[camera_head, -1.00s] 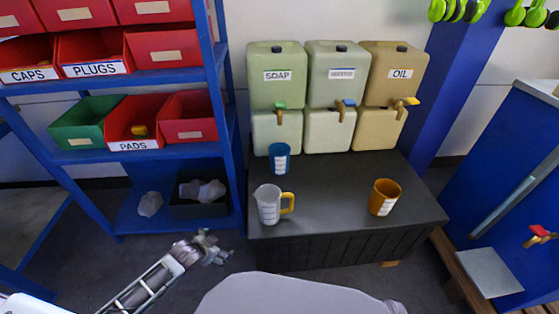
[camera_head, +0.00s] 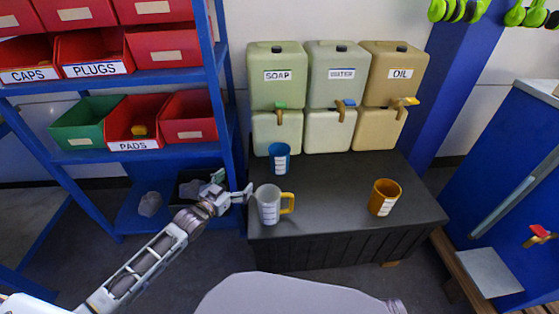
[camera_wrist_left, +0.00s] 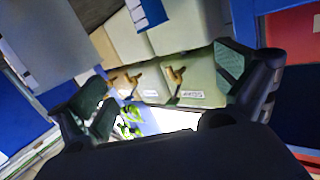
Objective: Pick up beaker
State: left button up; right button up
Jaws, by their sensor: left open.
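A clear beaker (camera_head: 268,205) with a yellow handle and a marked white scale stands upright near the front left of the dark bench top (camera_head: 335,205). Its handle points right. My left gripper (camera_head: 234,186) is open and empty, just left of the beaker and apart from it, beside the bench's left edge. In the left wrist view my left gripper's fingers (camera_wrist_left: 165,95) are spread wide with nothing between them. A pale shape at the left of that view may be the beaker; I cannot tell. My right gripper is not in view.
A blue cup (camera_head: 279,158) stands behind the beaker and an amber cup (camera_head: 384,198) to its right. Tapped containers for soap (camera_head: 276,75), water (camera_head: 336,77) and oil (camera_head: 394,78) line the back. A blue shelf post (camera_head: 217,80) rises close left. The bench middle is clear.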

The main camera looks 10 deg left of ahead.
pick_arm(q)
jog(key=shift+w+d+r+n+t, duration=0.25)
jog(key=shift+d+r+t, duration=0.1)
jog(key=shift+r, duration=0.3)
jog(key=shift+w+d+r+n+t, duration=0.15)
jog(key=shift+d+r+n+t, duration=0.15)
jog(key=shift+r, duration=0.3)
jog(key=shift+d, duration=0.15)
